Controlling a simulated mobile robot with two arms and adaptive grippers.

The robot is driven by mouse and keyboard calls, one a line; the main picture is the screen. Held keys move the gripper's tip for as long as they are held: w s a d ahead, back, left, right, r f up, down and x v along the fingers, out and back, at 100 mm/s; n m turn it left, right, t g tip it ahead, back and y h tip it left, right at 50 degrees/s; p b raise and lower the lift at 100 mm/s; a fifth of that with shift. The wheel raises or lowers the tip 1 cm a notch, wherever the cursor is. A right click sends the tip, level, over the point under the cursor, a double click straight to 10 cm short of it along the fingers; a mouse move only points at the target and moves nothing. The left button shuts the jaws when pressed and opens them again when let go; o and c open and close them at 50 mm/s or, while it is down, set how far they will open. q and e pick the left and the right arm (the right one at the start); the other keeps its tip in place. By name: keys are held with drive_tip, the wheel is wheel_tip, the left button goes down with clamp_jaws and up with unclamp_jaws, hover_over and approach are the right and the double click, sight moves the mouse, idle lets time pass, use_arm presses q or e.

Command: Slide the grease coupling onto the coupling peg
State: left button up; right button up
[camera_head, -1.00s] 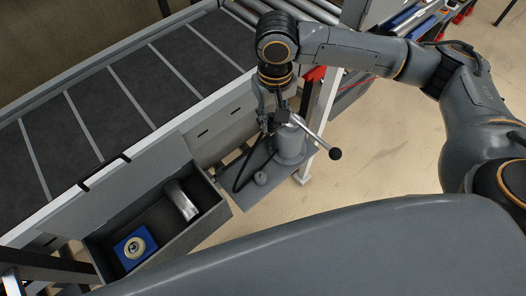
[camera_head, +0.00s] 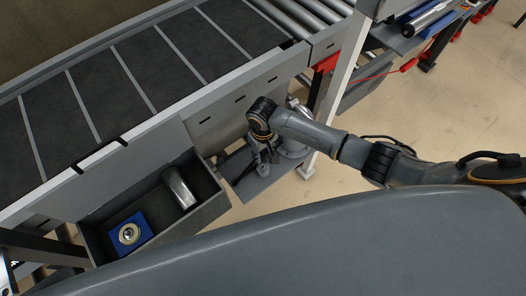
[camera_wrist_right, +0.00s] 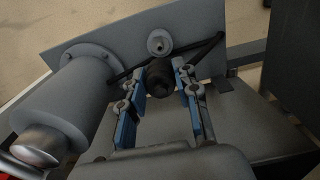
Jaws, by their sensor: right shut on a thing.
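In the right wrist view the dark, ribbed grease coupling (camera_wrist_right: 160,78) is between the blue-padded fingers of my right gripper (camera_wrist_right: 161,88), which is shut on it. The coupling peg (camera_wrist_right: 158,43), a small grey round stub, stands on the grey plate (camera_wrist_right: 100,35) just beyond the coupling. The peg's top shows clear of the coupling; I cannot tell how high the coupling is over the plate. In the head view my right gripper (camera_head: 264,155) is low over the plate (camera_head: 248,186), and the coupling is too small to make out. My left gripper is not in view.
A grey pump cylinder (camera_wrist_right: 70,105) stands on the plate to the left of the fingers. In the head view a grey bin (camera_head: 207,208) holds a metal cylinder (camera_head: 178,188) and a blue block (camera_head: 128,234). The conveyor (camera_head: 110,85) lies behind.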

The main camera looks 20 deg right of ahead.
sight(264, 167)
drive_tip(key=shift+s+r+p, duration=0.1)
drive_tip(key=shift+r+p, duration=0.05)
drive_tip(key=shift+p, duration=0.4)
wheel_tip(264, 167, down, 2)
drive_tip(key=shift+b, duration=0.75)
drive_tip(key=shift+f+b, duration=1.25)
drive_tip(key=shift+f, duration=0.75)
drive_tip(key=shift+f, duration=1.3)
drive_tip(key=o, duration=1)
drive_tip(key=shift+o, duration=0.2)
